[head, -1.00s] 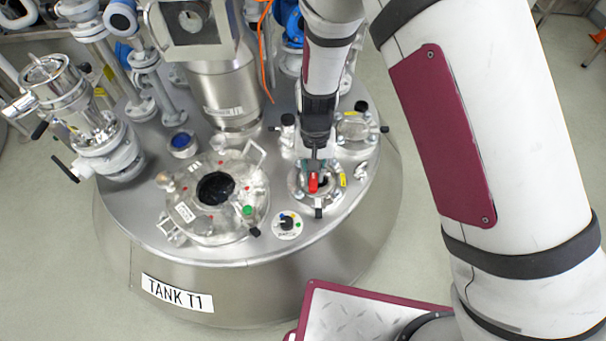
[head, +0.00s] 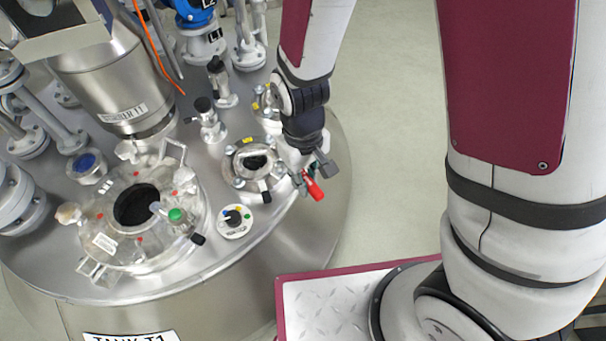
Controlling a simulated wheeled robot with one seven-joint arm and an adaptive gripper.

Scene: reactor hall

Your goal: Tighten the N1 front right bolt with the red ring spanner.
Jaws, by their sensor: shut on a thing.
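My gripper (head: 306,178) is shut on the red ring spanner (head: 315,190), at the right edge of the tank top. The red part of the spanner slants down to the right. Left of my gripper is a small round flanged nozzle (head: 233,168) with a dark opening, a yellow label and bolts around its rim. No N1 lettering is readable, so I cannot tell for sure that this is N1. The spanner is to the right of this flange; its ring end is too small to make out. I cannot tell whether it touches the front right bolt.
Tank T1 (head: 180,288) carries a large manhole cover (head: 118,258) with a dark opening at front left. Open floor (head: 400,150) lies right of the tank.

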